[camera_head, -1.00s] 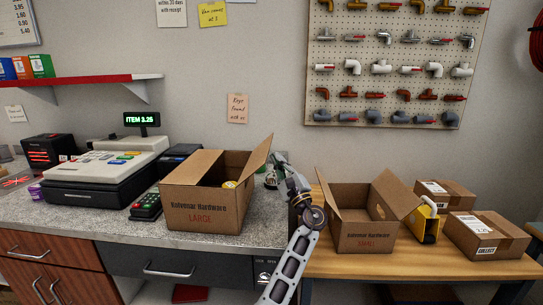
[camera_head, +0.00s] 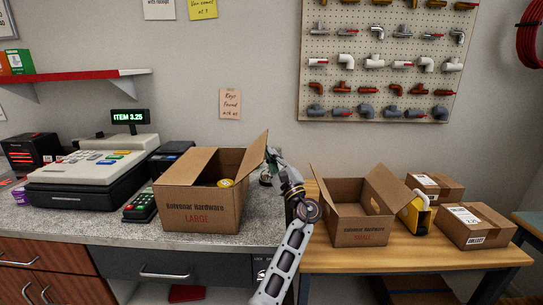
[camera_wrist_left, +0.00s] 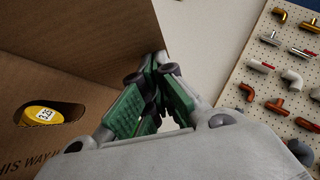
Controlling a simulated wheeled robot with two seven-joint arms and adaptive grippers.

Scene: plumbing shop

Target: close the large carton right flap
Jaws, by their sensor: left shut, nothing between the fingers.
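The large carton (camera_head: 198,203) stands on the counter, marked LARGE. A yellow-topped item (camera_head: 226,183) is inside. My left gripper (camera_head: 271,156) is just to the right of the right flap, its fingers shut and empty. In the left wrist view the green-padded fingers (camera_wrist_left: 152,95) are close to the brown cardboard (camera_wrist_left: 85,45); I cannot tell whether they touch it. The right gripper is not in view.
A small carton (camera_head: 360,215) with open flaps stands on the wooden table (camera_head: 420,258) to the right, beside a yellow device (camera_head: 415,214) and two taped boxes. A card terminal (camera_head: 140,208) and a cash register (camera_head: 92,170) stand left of the large carton.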

